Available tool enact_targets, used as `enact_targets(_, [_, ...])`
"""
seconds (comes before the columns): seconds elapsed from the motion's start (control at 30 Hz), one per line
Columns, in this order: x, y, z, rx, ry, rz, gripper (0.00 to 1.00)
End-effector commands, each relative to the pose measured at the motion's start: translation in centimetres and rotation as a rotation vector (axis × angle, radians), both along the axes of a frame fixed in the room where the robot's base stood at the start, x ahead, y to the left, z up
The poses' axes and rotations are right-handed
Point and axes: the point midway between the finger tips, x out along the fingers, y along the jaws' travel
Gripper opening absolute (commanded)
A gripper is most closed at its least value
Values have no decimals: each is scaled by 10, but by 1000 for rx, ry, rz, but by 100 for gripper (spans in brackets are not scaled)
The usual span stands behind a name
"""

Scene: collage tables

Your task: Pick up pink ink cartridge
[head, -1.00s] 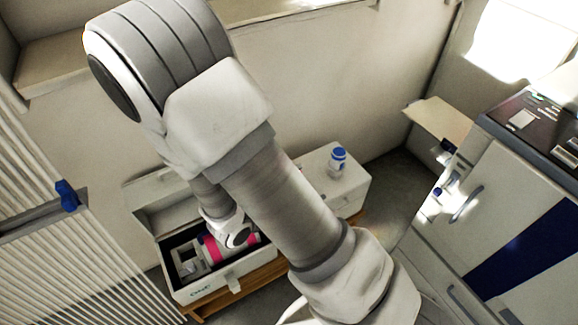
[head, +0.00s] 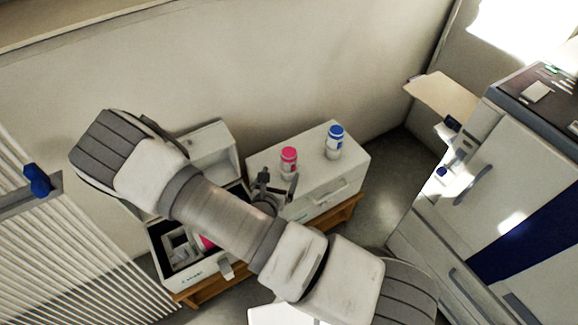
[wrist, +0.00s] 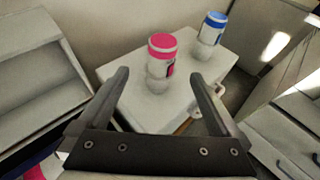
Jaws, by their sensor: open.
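A white cartridge with a pink cap and band, the pink ink cartridge (head: 288,158), stands upright on the white cabinet top. In the wrist view the pink cartridge (wrist: 161,58) shows ahead, between and beyond the fingertips. My gripper (head: 278,183) is open and empty near the cabinet's front left, apart from the cartridge. In the wrist view both fingers of my gripper (wrist: 160,77) are spread wide. Another pink item (head: 207,242) lies in the open box, mostly hidden by my arm.
A blue-capped cartridge (head: 335,141) stands right of the pink one on the white cabinet (head: 318,168). The open box (head: 195,280) with raised lid is to the left. A large machine (head: 510,175) stands at right. A white ribbed panel (head: 60,260) is at left.

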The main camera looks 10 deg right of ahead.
Motion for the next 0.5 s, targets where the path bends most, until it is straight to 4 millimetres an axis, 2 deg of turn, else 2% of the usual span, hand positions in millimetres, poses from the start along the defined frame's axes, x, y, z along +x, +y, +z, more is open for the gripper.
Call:
enact_targets(0.13, [23, -12, -13, 0, -1, -1, 99])
enact_targets(0.5, [50, -29, -27, -1, -1, -2, 99])
